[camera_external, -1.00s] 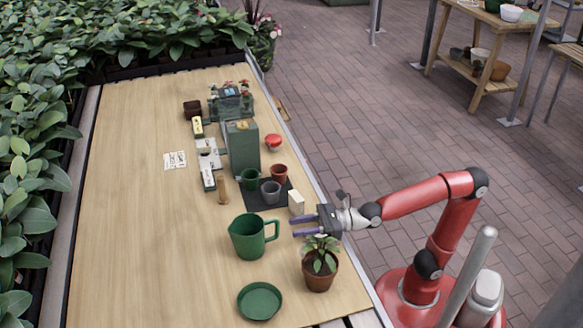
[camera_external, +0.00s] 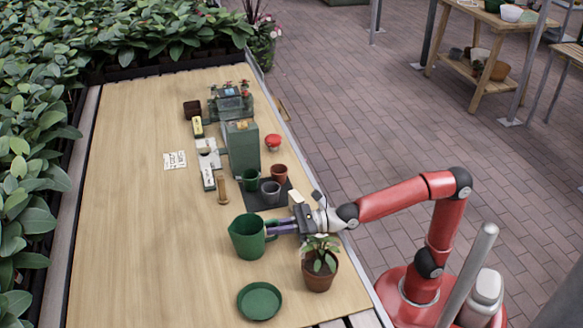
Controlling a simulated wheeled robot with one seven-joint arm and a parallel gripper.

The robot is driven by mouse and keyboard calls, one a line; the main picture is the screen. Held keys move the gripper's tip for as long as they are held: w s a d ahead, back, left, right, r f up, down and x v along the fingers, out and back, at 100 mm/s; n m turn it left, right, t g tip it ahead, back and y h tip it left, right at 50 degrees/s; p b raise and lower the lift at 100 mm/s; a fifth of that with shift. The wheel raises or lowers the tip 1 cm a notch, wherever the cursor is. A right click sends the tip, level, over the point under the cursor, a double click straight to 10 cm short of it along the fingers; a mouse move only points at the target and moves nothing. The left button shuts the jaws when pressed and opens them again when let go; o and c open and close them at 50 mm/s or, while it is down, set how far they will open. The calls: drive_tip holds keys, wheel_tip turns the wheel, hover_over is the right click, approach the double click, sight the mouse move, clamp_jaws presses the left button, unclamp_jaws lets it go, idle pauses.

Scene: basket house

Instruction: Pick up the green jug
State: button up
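The green jug (camera_external: 246,237) stands upright on the wooden table, with its handle on the right side facing my arm. The fingertips overlap the handle in this view. I cannot tell whether the fingers are around the handle or touching it, nor how far apart they are.
A potted plant (camera_external: 319,281) stands just below my gripper. A green saucer (camera_external: 260,301) lies in front of the jug. The table's left side (camera_external: 140,230) is clear.

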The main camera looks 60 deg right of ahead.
clamp_jaws()
drive_tip(key=shift+r, duration=0.25)
